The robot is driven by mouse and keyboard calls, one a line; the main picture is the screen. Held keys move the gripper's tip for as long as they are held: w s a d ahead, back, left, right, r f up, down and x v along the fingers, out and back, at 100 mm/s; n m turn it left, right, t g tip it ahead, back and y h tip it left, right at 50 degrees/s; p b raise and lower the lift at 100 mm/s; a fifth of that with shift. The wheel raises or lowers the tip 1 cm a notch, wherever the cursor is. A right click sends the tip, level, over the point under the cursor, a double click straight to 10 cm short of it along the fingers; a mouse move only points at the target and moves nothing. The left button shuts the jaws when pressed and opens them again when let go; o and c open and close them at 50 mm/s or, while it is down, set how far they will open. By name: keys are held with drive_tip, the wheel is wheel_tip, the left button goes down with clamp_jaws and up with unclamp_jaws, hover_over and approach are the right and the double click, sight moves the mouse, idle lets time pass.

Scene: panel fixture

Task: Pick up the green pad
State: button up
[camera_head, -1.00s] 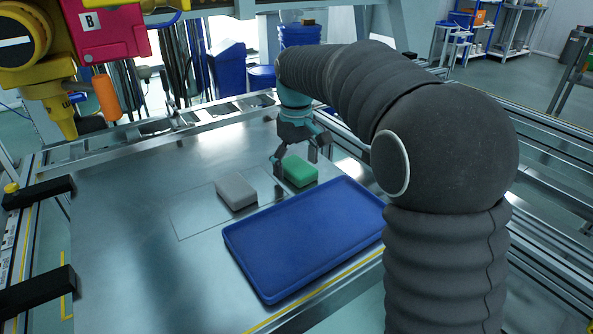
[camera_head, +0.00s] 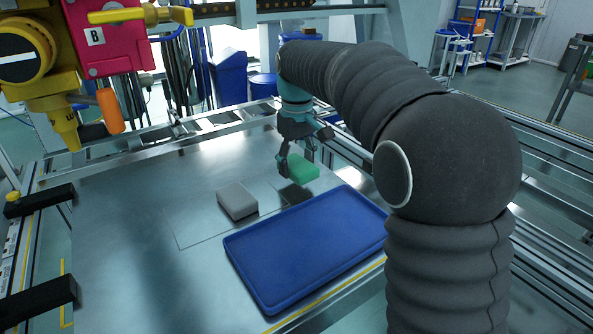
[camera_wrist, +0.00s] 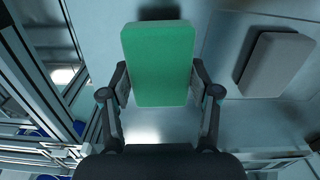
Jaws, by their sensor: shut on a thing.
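The green pad (camera_head: 303,168) is a small block held in my gripper (camera_head: 298,163), a little above the metal panel, with a dark shadow beneath it. In the wrist view the green pad (camera_wrist: 160,62) fills the space between the two fingers of my gripper (camera_wrist: 160,85), which press on its left and right sides. My gripper is shut on it. A grey pad (camera_head: 238,201) lies flat on the panel to the left; it also shows at the right of the wrist view (camera_wrist: 277,64).
A blue tray (camera_head: 262,301) lies on the panel in front of the pads. Yellow and red equipment (camera_head: 110,50) hangs at the upper left. Two black bars (camera_head: 38,302) jut in at the left edge. The panel's left part (camera_head: 130,240) is bare.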

drive_tip(key=s+a+r, duration=0.2)
drive_tip(key=s+r, duration=0.6)
drive_tip(key=s, duration=0.3)
drive_tip(key=shift+s+a, duration=0.2)
drive_tip(key=shift+a, duration=0.1)
drive_tip(key=o, duration=0.3)
drive_tip(key=c, duration=0.4)
drive_tip(key=shift+o, duration=0.2)
